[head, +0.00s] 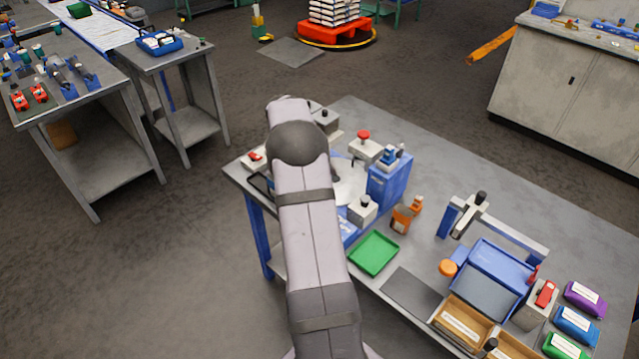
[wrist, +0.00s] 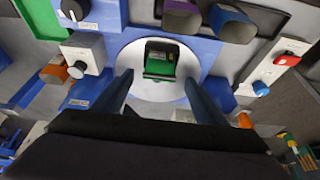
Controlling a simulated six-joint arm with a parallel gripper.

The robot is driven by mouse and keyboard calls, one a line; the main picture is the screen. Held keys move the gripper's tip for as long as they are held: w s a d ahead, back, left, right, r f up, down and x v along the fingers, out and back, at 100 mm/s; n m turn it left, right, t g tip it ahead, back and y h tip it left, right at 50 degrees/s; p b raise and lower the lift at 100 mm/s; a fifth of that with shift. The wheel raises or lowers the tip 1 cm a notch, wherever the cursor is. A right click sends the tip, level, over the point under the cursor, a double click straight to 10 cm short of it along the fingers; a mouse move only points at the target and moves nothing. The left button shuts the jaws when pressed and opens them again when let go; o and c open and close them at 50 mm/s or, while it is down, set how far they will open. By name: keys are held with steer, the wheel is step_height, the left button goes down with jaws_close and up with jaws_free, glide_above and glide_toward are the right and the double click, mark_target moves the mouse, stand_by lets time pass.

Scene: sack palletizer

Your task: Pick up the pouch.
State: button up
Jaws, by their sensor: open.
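A small green pouch (wrist: 160,60) with a dark upper face lies on a round white plate (wrist: 146,88) in the wrist view. My gripper (wrist: 157,82) is open; its two fingers point toward the plate, one on each side below the pouch in the picture, with nothing between them. Whether the fingers touch the plate is unclear. In the head view my arm hides my gripper and the pouch, and only part of the white plate (head: 350,187) shows. Other pouches, purple (head: 585,298), blue (head: 576,325) and green (head: 566,347), lie at the table's right.
A blue box unit (head: 388,182) and a red-knobbed box (head: 366,150) stand close to the plate. An orange bottle (head: 403,218) and a green tray (head: 374,253) are nearer the front.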

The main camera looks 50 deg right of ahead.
steer(key=shift+d+p+x, duration=0.2)
steer(key=shift+p+x, duration=1.1)
steer(key=shift+x, duration=1.25)
steer(key=c, duration=1.2)
